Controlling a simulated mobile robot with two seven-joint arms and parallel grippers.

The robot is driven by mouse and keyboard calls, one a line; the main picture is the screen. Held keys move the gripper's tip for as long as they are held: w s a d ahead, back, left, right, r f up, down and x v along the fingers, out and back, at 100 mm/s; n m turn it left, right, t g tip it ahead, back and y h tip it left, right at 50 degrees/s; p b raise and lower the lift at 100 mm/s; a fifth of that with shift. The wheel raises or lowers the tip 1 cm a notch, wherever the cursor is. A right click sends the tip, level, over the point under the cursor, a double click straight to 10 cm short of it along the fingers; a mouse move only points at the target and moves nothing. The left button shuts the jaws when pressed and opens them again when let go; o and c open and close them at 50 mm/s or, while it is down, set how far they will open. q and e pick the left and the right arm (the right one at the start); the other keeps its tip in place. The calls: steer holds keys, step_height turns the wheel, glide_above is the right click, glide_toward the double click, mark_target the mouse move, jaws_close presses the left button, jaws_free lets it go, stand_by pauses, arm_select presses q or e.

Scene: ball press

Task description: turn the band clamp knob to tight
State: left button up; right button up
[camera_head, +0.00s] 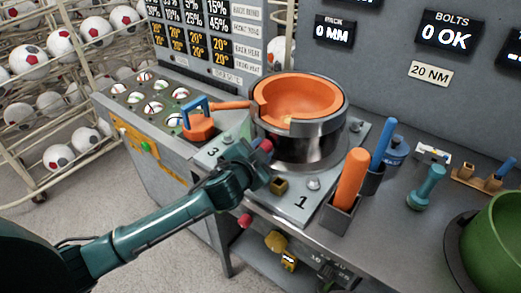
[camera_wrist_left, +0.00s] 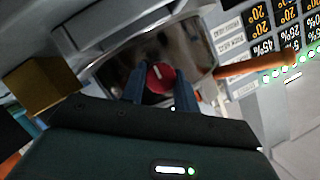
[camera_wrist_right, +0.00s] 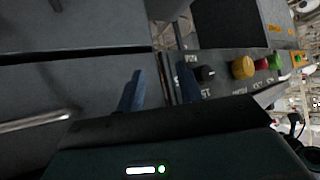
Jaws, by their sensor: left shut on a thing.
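The red band clamp knob (camera_head: 265,145) sits on the front of the steel ring mold (camera_head: 330,145). In the left wrist view the knob (camera_wrist_left: 161,77) has a short white mark and lies between the blue fingers of my left gripper (camera_wrist_left: 160,92). My left gripper (camera_head: 262,160) is shut on the knob in the head view. The knob's scale or tight mark cannot be made out. My right gripper (camera_wrist_right: 160,88) is open and empty in the right wrist view, near a panel, and is not seen in the head view.
An orange bowl-shaped part (camera_head: 297,92) fills the mold. An orange-handled tool (camera_head: 351,178) and a blue-handled tool (camera_head: 383,146) stand at its right. A green bowl (camera_head: 498,235) is at far right. Black (camera_wrist_right: 206,74) and yellow (camera_wrist_right: 243,67) controls are near my right gripper.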

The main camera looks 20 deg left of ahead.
stand_by(0.3)
arm_select(q)
steer(key=o, duration=1)
steer(key=shift+s, duration=0.15)
steer(key=b+v, duration=0.1)
steer(key=v, duration=1.2)
steer(key=shift+r, duration=0.15)
